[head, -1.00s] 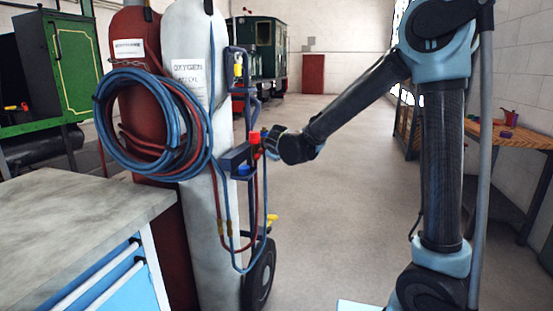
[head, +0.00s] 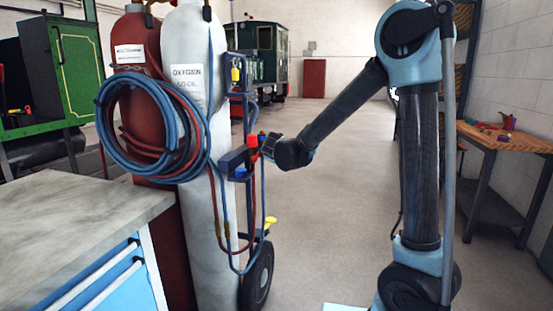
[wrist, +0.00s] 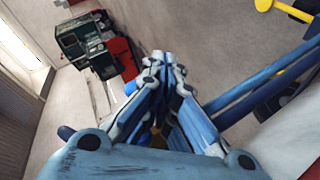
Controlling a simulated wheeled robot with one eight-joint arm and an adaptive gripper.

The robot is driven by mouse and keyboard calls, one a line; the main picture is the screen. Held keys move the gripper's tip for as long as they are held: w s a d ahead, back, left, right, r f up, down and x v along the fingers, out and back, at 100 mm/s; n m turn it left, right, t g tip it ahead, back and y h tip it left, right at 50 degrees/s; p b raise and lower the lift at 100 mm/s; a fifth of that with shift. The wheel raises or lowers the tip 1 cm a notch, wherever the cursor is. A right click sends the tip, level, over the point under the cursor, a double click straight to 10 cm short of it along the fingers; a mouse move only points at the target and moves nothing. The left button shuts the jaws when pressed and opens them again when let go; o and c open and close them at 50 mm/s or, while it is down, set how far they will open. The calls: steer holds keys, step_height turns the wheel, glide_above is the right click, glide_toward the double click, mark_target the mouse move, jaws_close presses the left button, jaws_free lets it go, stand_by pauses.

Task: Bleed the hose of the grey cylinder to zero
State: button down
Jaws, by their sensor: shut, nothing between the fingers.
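The grey cylinder (head: 205,230), labelled OXYGEN, stands upright beside a dark red cylinder (head: 172,215). A coil of blue and red hose (head: 108,120) hangs across both. A bracket (head: 233,162) at the grey cylinder's right carries a red knob (head: 252,141) and a blue knob (head: 241,172). A yellow handle (head: 270,221) is lower down; another yellow piece (head: 235,75) is higher up. My gripper (head: 264,146) is just right of the red knob; contact cannot be told. In the wrist view my gripper (wrist: 166,58) is shut and empty.
A grey-topped workbench (head: 70,215) with blue drawers is at front left. The cart's wheel (head: 257,275) stands on the floor. A wooden bench (head: 505,138) is at right, and a green locomotive (head: 262,60) is behind. The middle floor is clear.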

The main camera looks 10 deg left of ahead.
steer(key=shift+r, duration=0.15)
steer(key=shift+a+r, duration=0.1)
steer(key=shift+r, duration=0.6)
stand_by(0.3)
